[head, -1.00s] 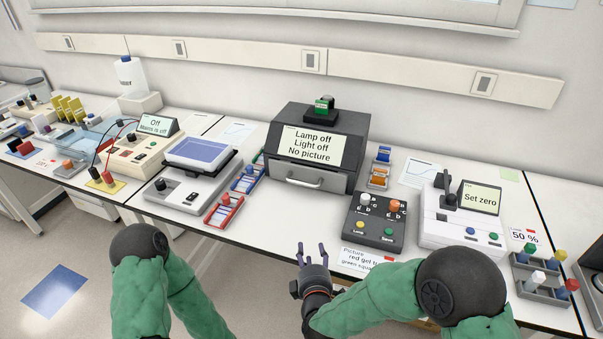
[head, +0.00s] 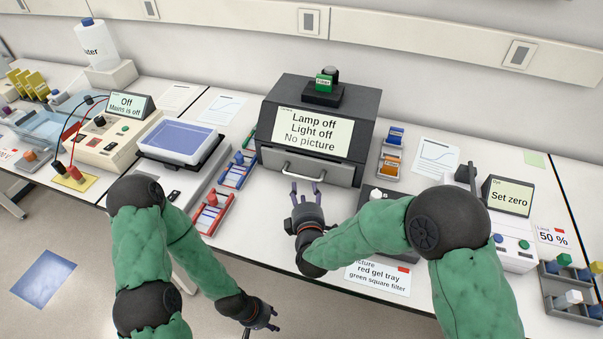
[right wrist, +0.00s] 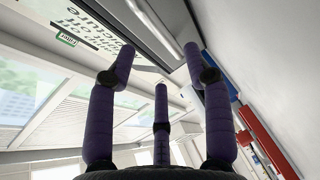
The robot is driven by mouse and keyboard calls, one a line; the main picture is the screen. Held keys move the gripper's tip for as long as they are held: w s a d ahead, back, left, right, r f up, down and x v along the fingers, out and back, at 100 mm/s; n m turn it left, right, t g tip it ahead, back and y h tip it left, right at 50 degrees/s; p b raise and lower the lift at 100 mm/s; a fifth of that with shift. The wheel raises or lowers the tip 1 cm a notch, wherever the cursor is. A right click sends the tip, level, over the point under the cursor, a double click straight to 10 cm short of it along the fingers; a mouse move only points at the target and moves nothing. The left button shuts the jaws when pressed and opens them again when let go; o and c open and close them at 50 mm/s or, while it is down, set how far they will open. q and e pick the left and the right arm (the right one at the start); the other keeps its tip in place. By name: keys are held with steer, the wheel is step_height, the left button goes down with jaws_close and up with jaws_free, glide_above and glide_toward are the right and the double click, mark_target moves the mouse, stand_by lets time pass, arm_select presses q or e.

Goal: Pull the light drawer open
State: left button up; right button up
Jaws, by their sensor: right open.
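The light drawer (head: 336,176) is the grey front panel low on the dark box, under its screen (head: 312,135). It looks shut. Its silver bar handle (head: 317,172) runs across the front; it also shows as a light bar (right wrist: 155,28) at the top of the right wrist view. My right gripper (head: 306,188) is open and empty, fingers pointing at the handle from just in front. I see no contact with the handle. My left gripper (head: 262,328) hangs low in front of the bench edge; its jaws are too small and angled to read.
A red rack (head: 211,213) and a blue rack (head: 238,170) lie left of the box. A small rack (head: 391,155) stands to its right. The button panel (head: 378,197) is partly behind my right arm. The bench strip before the drawer is mostly clear.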

mark_target(302, 178)
steer(key=b+x, duration=0.1)
steer(key=x, duration=0.7)
steer(key=shift+w+b, duration=0.15)
steer(key=shift+b, duration=0.2)
steer(key=shift+c, duration=0.3)
jaws_close()
